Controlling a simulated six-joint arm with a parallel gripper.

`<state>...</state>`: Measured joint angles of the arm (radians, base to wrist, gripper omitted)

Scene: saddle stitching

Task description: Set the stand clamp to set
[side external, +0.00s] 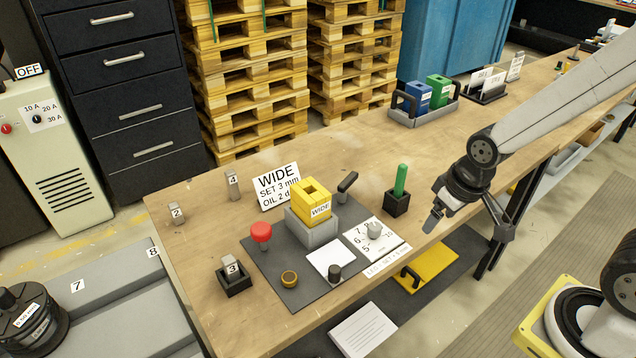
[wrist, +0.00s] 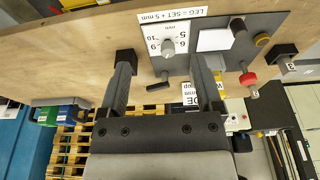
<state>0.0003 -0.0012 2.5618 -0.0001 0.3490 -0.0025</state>
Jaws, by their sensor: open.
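My gripper (side external: 468,230) is open and empty, held above the bench's front edge, right of the work mat. In the wrist view its two fingers (wrist: 164,65) are spread apart. The stand is a grey block (side external: 312,232) carrying a yellow block (side external: 312,203) labelled WIDE. A black lever (side external: 347,181) stands tilted behind it; a black lever also shows in the wrist view (wrist: 158,86). No label shows which part is the clamp. A grey knob (side external: 374,230) sits on a numbered dial plate (side external: 392,246); it shows between the fingers (wrist: 168,46). The right finger partly hides the stand.
A green-handled tool (side external: 401,180) stands upright in a black holder between gripper and stand. A red mushroom button (side external: 261,232), brass cup (side external: 289,279) and black knob (side external: 335,272) are on the mat. A sign (side external: 277,186) stands behind. The bench toward the bin tray (side external: 424,112) is clear.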

